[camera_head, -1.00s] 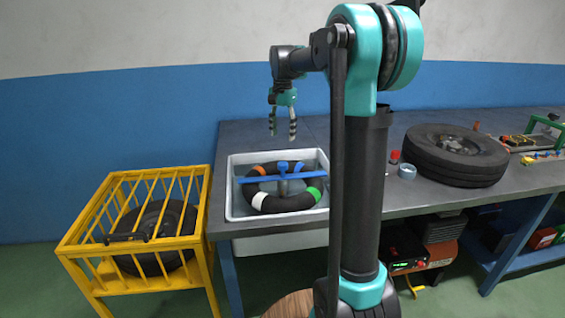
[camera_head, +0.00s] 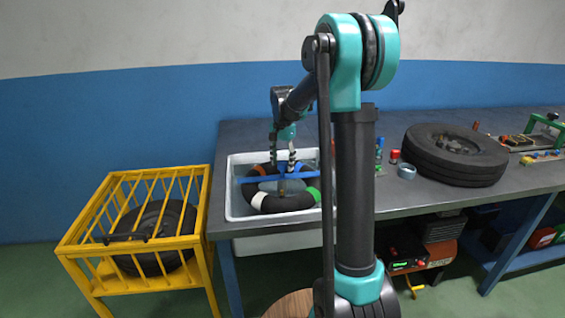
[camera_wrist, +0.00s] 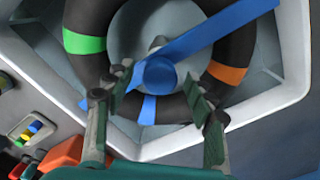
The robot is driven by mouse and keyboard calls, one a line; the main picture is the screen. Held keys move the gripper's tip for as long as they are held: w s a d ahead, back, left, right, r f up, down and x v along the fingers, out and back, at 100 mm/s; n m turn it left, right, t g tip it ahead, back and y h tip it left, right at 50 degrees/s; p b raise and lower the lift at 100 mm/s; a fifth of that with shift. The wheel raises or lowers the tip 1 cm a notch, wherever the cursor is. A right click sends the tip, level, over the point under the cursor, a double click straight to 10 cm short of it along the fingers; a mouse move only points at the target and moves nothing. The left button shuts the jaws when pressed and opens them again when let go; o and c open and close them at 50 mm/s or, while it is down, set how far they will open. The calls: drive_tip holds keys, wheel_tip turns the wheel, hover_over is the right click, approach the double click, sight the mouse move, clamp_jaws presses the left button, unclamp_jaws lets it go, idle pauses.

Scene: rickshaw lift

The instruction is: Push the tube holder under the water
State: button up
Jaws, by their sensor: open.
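The tube holder is a blue bar (camera_head: 262,180) lying across a dark inner tube (camera_head: 297,201) with coloured bands, inside a white basin (camera_head: 234,211). In the wrist view the blue bar (camera_wrist: 218,29) crosses the tube (camera_wrist: 90,62) diagonally, with a round blue knob at its near part. My gripper (camera_head: 281,172) points down over the far part of the holder. In the wrist view my open gripper's fingers (camera_wrist: 158,118) are on either side of the knob, apart from each other. Whether they touch the holder, and where the water surface lies, I cannot tell.
A yellow cage (camera_head: 142,240) with a tyre inside stands left of the bench. A large tyre (camera_head: 455,155), a red-capped item (camera_head: 394,156) and a small blue-grey roll (camera_head: 407,171) are on the bench (camera_head: 430,202) to the right. My arm hides part of the bench.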

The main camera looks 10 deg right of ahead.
sight(282, 176)
clamp_jaws()
idle(0.3)
wheel_tip(282, 176, down, 8)
drive_tip(key=shift+s+f, duration=0.1)
drive_tip(key=shift+f, duration=0.1)
idle(0.3)
unclamp_jaws()
